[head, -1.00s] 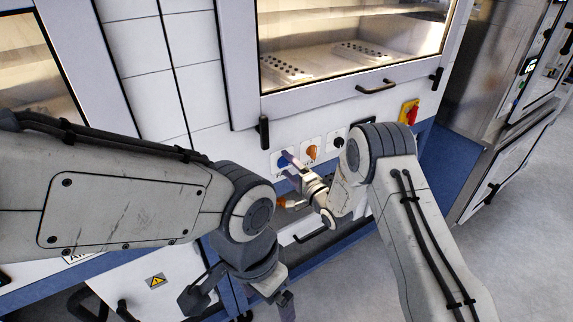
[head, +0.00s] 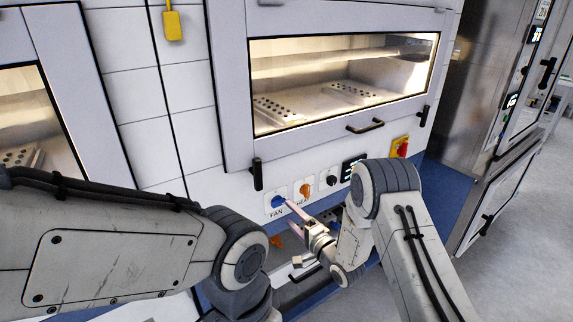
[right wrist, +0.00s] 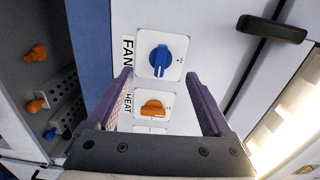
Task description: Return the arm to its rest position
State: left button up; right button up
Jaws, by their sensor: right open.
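My right gripper (head: 292,212) is open and empty in front of the oven's control panel, with its fingertips just beside the blue FAN knob (head: 278,202) in the head view. In the right wrist view the two open fingers (right wrist: 160,76) stand apart on either side of the knob column. The blue knob (right wrist: 160,60) and the orange HEAT knob (right wrist: 153,109) show between them, and nothing is held. I cannot tell whether a finger touches the panel. My left arm comes in from the left; its gripper is below the head view's edge.
The oven's window door has a dark handle (head: 365,127) above the panel. A red and yellow switch (head: 400,147) and a small display (head: 353,168) sit to the right. A steel cabinet (head: 480,95) stands at the right. Open floor (head: 495,280) lies at the lower right.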

jog(key=s+a+r+n+g+h, duration=0.3)
jog(key=s+r+n+g+h, duration=0.25)
jog(key=s+n, duration=0.3)
jog(key=s+d+r+n+g+h, duration=0.1)
jog(key=s+d+n+g, duration=0.1)
jog(key=s, duration=0.8)
jog(key=s+d+r+n+g+h, duration=0.1)
jog(key=s+d+r+n+g, duration=0.1)
jog(key=s, duration=0.9)
jog(key=s+d+r+n+g+h, duration=0.2)
jog(key=s+d+n+g, duration=0.2)
jog(key=s, duration=0.7)
jog(key=shift+s+d+r+n+g, duration=0.15)
jog(key=shift+d+n+g, duration=0.05)
jog(key=shift+n+g, duration=0.35)
